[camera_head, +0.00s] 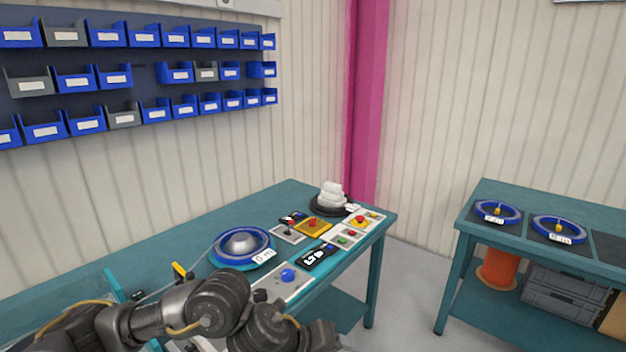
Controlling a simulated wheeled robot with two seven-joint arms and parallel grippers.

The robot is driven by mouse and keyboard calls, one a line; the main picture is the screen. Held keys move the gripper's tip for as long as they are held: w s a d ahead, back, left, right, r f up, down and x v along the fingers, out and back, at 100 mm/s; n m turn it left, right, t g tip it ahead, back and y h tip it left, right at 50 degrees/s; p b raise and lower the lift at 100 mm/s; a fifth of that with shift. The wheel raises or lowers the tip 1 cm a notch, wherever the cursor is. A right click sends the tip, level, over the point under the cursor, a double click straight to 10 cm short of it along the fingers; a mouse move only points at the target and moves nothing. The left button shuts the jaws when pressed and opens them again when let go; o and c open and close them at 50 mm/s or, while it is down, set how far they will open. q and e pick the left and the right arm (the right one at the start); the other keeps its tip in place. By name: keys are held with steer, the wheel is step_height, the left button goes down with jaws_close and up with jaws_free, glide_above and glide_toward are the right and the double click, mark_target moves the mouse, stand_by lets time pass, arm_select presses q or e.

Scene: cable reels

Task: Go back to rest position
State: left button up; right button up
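My dark arm, with round joints, comes in from the lower left and reaches along the bottom edge to about the middle. No gripper fingers show at its end. My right gripper is out of view. On the teal workbench (160,240), a blue reel with a silver dome (242,246) and a "0 m" label sits just beyond my arm. A thin line runs from it toward the left, near a yellow-and-black part (180,271). Nothing held is visible.
Control boxes with a blue button (288,275), a display (316,257), levers and red buttons fill the bench's right end. A dark round base with white coils (333,197) stands behind. A second teal table (490,249) holds two blue reels (498,212) (558,229). Grey floor separates the tables.

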arm_select(q)
steer(key=s+d+r+n+t+h, duration=0.1)
steer(key=s+d+n+t+h, duration=0.2)
steer(key=n, duration=0.4)
steer(key=s+a+f+n+t+y, duration=0.1)
steer(key=s+a+f+n+y, duration=0.15)
steer(key=a+f+n, duration=0.4)
steer(key=s+a+f+n+t+y, duration=0.1)
steer(key=a+f+n+y, duration=0.25)
steer(key=a+n, duration=0.6)
steer(key=s+a+f+n+g+y, duration=0.3)
steer(key=s+a+f+n, duration=0.2)
steer(key=s+a, duration=0.35)
steer(key=s+a+f+n+g+y, duration=0.25)
steer(key=s+a+f+n, duration=0.35)
steer(key=s, duration=0.4)
step_height(320, 180, down, 31)
steer(key=s+a+m+g+b, duration=0.1)
steer(key=a+m+b, duration=0.1)
steer(key=b, duration=0.2)
steer(key=s+a+f+g+b, duration=0.1)
steer(key=s+a+f+b, duration=0.2)
steer(key=s+f, duration=1.2)
step_height(320, 180, down, 2)
steer(key=shift+s+a, duration=0.25)
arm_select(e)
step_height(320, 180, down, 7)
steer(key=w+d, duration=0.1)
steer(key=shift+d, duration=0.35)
